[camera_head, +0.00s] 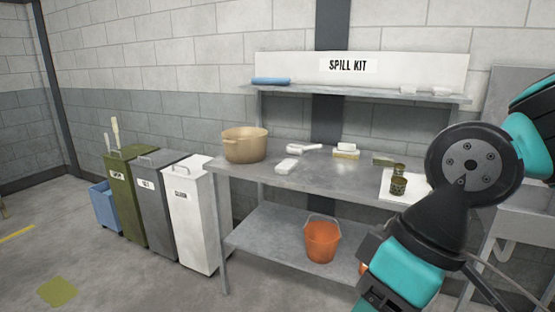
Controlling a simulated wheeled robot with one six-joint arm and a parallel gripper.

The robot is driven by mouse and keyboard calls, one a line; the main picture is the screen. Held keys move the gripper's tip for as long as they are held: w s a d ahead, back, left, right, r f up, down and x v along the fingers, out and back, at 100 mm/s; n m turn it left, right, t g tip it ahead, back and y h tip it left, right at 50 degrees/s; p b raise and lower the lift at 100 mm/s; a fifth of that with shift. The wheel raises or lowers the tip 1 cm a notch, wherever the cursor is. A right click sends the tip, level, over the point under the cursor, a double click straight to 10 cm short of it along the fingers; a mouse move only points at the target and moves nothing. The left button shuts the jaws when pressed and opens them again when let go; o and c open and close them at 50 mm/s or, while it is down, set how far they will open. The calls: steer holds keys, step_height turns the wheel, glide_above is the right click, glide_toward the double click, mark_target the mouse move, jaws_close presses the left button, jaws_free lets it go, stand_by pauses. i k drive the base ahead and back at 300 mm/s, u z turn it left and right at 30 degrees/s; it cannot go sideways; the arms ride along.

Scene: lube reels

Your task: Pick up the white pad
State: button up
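A small white pad-like block (286,166) lies flat on the steel table near its front left part. Another white piece (346,147) sits on a yellowish block (345,155) farther back on the table. Small white pieces (411,90) also lie at the right of the upper shelf. I cannot tell which of these is the task's white pad. My arm fills the right side of the view and runs down past the bottom edge. My gripper is not visible, and the arm hides the table's right end.
The steel table (260,178) also holds a tan pot (245,146), a white-handled tool (304,149) and a dark can (398,181) on a white sheet (388,195). An orange bucket (322,240) stands on the lower shelf. Bins (197,215) stand left. Floor at front left is mostly clear.

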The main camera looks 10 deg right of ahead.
mark_target(287, 165)
steer(key=z, duration=0.15)
steer(key=i, duration=2.55)
steer(key=z, duration=0.35)
